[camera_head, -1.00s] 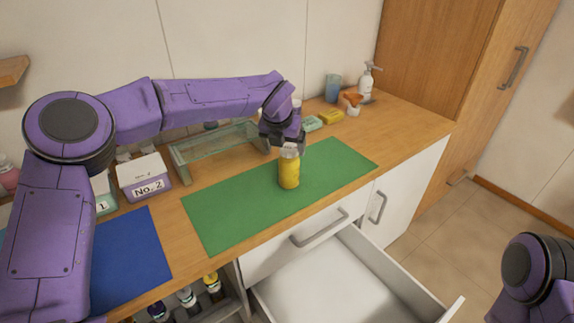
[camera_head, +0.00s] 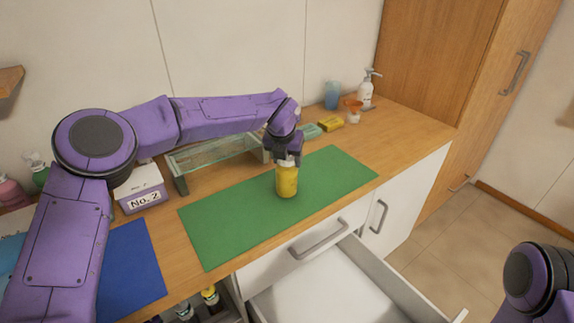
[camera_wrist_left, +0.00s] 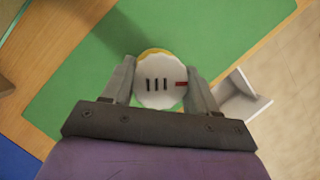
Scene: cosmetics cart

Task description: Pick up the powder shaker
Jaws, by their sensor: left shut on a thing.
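The powder shaker (camera_head: 287,182) is a yellow cylinder with a pale top, upright over the green mat (camera_head: 225,222). My left gripper (camera_head: 287,158) is above it, with its fingers shut on its top. In the left wrist view the shaker's white lid (camera_wrist_left: 160,88), with dark slots and a red mark, sits between the two fingers (camera_wrist_left: 158,90). I cannot tell whether its base touches the mat. My right arm shows at the lower right, but its gripper is out of view.
A glass rack (camera_head: 215,152) and a white box marked No. 2 (camera_head: 143,188) stand behind and left of the mat. A blue mat (camera_head: 130,268) lies at left. An open drawer (camera_head: 340,285) juts out below the counter. A pump bottle (camera_head: 366,90) stands at back right.

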